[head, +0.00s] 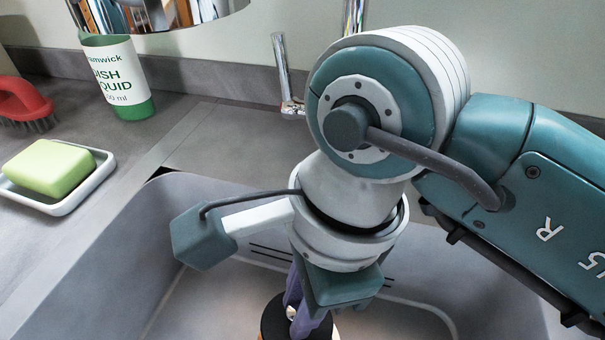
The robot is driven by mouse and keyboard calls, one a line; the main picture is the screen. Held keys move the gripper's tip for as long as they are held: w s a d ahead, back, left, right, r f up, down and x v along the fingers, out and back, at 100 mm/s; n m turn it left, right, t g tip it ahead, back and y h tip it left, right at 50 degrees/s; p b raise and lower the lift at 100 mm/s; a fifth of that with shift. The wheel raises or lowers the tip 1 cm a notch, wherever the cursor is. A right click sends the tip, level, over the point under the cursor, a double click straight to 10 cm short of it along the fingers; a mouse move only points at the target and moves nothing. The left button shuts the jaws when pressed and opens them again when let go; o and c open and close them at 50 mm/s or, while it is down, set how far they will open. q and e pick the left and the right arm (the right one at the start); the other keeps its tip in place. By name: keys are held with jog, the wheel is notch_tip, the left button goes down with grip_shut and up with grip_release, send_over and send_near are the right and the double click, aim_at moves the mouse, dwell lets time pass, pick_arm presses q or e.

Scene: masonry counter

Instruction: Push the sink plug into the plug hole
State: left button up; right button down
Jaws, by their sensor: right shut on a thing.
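My right gripper (302,309) reaches down into the grey sink (215,285) at the bottom of the head view. Its purple fingers are shut on the small pale knob of the dark round sink plug (273,318). The plug is low in the sink, near the frame's lower edge, and partly covered by the fingers. A thin orange-brown edge shows beside it. The plug hole itself is hidden, so I cannot tell whether the plug is above it or in it. My left gripper is not in view.
A green soap bar (48,167) lies in a white dish (75,203) left of the sink. A red brush (24,102) and a dish liquid bottle (120,85) stand behind it. A chrome tap (284,70) rises at the back. My right arm covers much of the sink's right side.

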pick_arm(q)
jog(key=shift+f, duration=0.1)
pick_arm(e)
jog(key=shift+f, duration=0.1)
pick_arm(q)
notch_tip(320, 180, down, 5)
jog(key=b, duration=0.5)
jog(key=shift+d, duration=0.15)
pick_arm(e)
notch_tip(320, 180, down, 6)
jog(key=shift+r, duration=0.2)
pick_arm(q)
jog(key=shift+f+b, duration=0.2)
jog(key=shift+b, duration=0.1)
dwell(0.9)
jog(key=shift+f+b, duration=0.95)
pick_arm(e)
jog(key=shift+f, duration=1)
pick_arm(q)
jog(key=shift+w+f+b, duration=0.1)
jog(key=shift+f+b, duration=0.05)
jog(key=shift+b, duration=0.4)
pick_arm(e)
jog(key=shift+s+f, duration=0.1)
jog(key=shift+f, duration=0.5)
